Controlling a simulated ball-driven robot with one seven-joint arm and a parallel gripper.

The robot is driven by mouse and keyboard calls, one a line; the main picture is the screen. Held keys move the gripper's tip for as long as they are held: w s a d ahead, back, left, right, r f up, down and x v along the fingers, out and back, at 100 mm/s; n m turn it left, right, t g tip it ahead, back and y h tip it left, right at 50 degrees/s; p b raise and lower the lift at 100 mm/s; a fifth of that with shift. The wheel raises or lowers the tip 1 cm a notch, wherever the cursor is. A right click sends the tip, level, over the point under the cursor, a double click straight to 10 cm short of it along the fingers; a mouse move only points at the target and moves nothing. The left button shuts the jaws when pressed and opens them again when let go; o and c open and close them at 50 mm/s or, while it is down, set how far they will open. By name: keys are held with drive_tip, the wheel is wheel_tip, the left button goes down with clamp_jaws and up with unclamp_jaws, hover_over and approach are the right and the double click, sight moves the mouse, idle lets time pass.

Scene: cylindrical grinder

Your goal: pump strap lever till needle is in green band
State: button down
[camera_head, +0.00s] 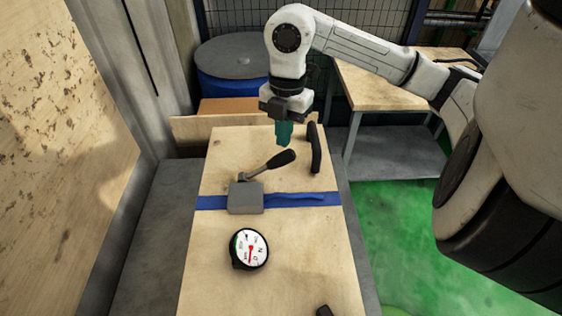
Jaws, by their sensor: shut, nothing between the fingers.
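The strap lever (265,166) has a black grip and rises up and to the right from a grey ratchet block (246,198). The block sits on a blue strap (305,199) that crosses the wooden board (215,277). A round black gauge (249,249) with a white face lies on the board in front of the strap. A green arc shows at the left of its face. A red needle shows, but its exact reading is too small to tell. My gripper (285,140) has teal fingers pointing down, shut and empty, just behind the lever's grip.
A black handle (314,148) stands on the board right of the lever. A small black item (324,311) lies at the front edge. A blue drum (232,69) and a wooden bench (388,84) stand behind. Green floor is open at right.

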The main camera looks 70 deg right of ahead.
sight(283, 157)
drive_tip(key=shift+a+f+b, duration=0.15)
drive_tip(key=shift+f+b, duration=0.4)
drive_tip(key=shift+f, duration=1.15)
drive_tip(key=shift+f, duration=0.1)
wheel_tip(283, 157, down, 4)
drive_tip(key=b, duration=0.4)
drive_tip(key=shift+r, duration=0.45)
drive_tip(key=shift+s+d+r+b, duration=0.15)
drive_tip(key=shift+d+r+b, duration=0.1)
drive_tip(key=shift+d, duration=0.5)
drive_tip(key=shift+s+d+r+b, duration=0.1)
drive_tip(key=shift+d+r+b, duration=0.1)
drive_tip(key=shift+d, duration=0.5)
drive_tip(key=shift+r, duration=0.2)
wheel_tip(283, 157, up, 10)
drive_tip(key=d+b, duration=0.1)
drive_tip(key=shift+r, duration=0.2)
